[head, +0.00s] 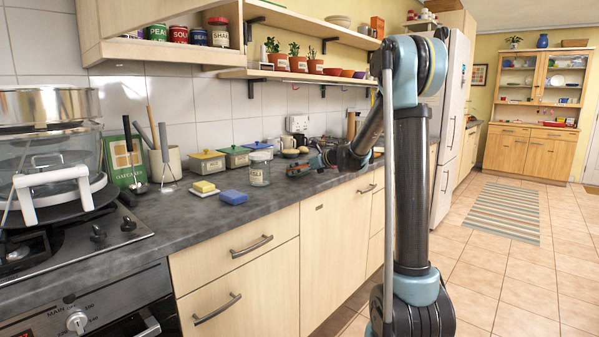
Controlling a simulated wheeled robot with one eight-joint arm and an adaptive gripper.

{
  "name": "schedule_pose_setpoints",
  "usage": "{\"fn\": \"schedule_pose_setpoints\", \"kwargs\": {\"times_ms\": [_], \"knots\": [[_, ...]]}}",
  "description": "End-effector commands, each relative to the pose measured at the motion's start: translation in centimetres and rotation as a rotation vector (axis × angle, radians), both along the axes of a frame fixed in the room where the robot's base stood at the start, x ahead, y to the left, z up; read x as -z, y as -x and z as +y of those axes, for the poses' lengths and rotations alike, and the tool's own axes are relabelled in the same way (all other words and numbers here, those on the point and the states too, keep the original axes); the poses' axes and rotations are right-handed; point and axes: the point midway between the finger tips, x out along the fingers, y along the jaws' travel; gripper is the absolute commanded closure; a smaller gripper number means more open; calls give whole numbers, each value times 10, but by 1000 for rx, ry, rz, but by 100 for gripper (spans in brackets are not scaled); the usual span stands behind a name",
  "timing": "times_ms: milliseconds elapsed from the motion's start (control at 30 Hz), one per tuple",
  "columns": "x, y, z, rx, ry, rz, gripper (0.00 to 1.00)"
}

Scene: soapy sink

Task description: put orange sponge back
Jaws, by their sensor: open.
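My gripper (314,161) is small in the head view, at the end of my arm over the far part of the dark countertop (190,225). It is open, and no held object can be made out. I cannot make out an orange sponge. A yellow sponge (204,186) sits on a small white dish (205,193) on the counter. The sink is not clearly visible; my arm hides part of the far counter.
A labelled glass jar (259,170) stands between the blue sponge and my gripper. Several lidded tins (208,163) line the wall. A utensil crock (165,163) and a hob with a glass pot (55,160) are left. A low shelf (290,75) overhangs the counter.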

Motion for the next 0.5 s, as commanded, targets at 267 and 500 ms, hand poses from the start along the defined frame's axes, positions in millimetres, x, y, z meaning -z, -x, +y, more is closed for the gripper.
{"fn": "schedule_pose_setpoints", "kwargs": {"times_ms": [267, 500], "knots": [[-15, 22, -29, 3, -1, 1, 6], [-30, 45, -59, 4, 0, 1, 6]]}}
